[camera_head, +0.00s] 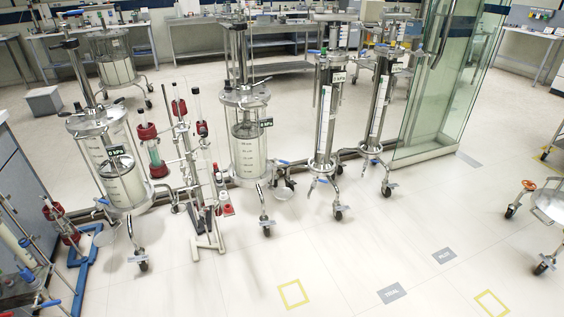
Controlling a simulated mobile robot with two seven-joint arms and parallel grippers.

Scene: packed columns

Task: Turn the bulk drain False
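Neither of my grippers shows in the head view. No part that I can surely name as the bulk drain shows; no label for it is readable. Small blue valve handles sit low on the columns, one under the right slim column (375,162) and one beside the wide middle column (283,162). A wide clear column (112,165) on the left holds pale packing. The wide middle column (248,150) has a dark band above pale packing. A slim steel column (325,115) stands to its right. The handles are too small to tell their settings.
A rack with red clamps (200,165) stands between the left columns. A glass booth (436,90) stands behind on the right. A wheeled frame with an orange handwheel (528,185) is at the right edge. The front floor, with yellow squares and grey labels, is clear.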

